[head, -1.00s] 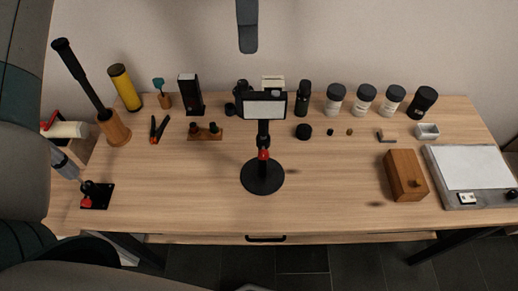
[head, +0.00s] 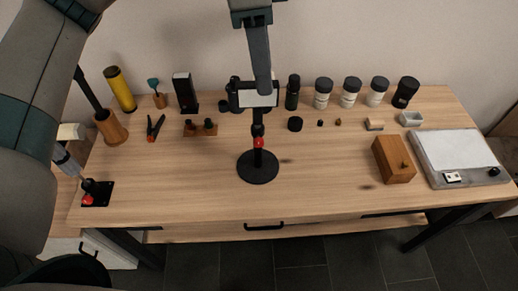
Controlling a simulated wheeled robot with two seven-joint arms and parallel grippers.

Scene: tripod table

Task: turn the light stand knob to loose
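The light stand has a black round base (head: 257,168), a thin black post and a white rectangular light panel (head: 243,100) at its top. Its red knob (head: 258,142) is on the post between the panel and the base.
Behind the stand are jars (head: 350,92), a black bottle (head: 292,92) and a black box (head: 185,92). A wooden box (head: 393,160) and a grey board (head: 460,158) are at right. A red-knobbed black device (head: 95,193) is at left. The table (head: 320,185) is clear around the base.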

